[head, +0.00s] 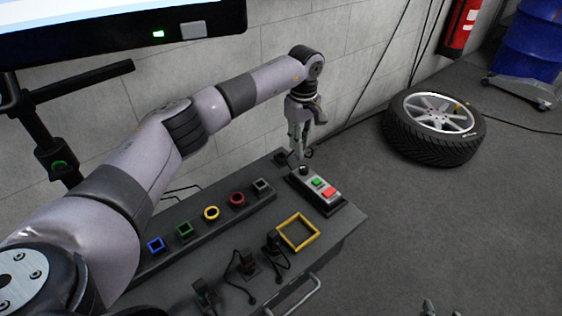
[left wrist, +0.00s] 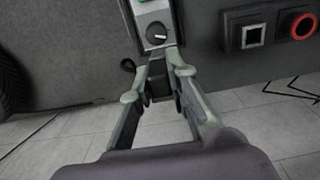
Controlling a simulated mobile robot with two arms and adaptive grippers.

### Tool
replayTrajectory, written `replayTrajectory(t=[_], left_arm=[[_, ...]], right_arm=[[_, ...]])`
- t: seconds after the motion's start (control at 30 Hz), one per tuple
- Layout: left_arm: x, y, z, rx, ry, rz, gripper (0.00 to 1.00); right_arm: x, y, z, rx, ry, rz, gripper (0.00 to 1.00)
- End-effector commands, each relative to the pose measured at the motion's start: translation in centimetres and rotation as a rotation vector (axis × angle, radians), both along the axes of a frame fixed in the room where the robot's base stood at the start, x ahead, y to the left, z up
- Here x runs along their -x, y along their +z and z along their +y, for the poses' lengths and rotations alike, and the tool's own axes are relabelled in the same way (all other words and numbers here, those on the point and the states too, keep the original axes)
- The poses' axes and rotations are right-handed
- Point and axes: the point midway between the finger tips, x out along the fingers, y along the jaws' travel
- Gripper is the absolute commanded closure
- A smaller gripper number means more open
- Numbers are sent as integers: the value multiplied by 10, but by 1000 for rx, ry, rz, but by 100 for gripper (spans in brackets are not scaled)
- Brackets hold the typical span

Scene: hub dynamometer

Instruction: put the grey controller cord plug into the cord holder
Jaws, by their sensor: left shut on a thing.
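My left gripper (head: 299,158) reaches down at the far end of the bench, beside the grey controller (head: 318,190) with green and red buttons. In the left wrist view its fingers (left wrist: 159,88) are shut on a small dark block (left wrist: 160,84), apparently the controller cord plug, close to the controller's knob end (left wrist: 155,36). Whether the block touches the controller or bench is unclear. The cord holder appears to be the long dark strip (head: 222,220) with blue, green, yellow, red and grey (head: 262,185) framed sockets. Part of my right gripper (head: 429,307) shows at the bottom edge.
Several black plugs with cords (head: 247,263) stand along the bench's front side. A yellow square frame (head: 299,232) lies near its right edge. A wall is behind, a screen (head: 120,30) hangs at upper left, and a tyre (head: 434,128) lies on open floor at right.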

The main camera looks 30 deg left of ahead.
Motion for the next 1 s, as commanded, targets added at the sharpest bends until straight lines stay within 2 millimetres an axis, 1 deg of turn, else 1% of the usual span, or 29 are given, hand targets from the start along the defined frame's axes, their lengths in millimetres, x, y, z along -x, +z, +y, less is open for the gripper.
replayTrajectory(t=[0.53,1.0], left_arm=[[-13,0,31,-1,3,0,100],[-23,-1,56,0,2,0,100]], right_arm=[[-14,15,8,-27,10,-109,60],[-30,36,14,-54,20,-235,60]])
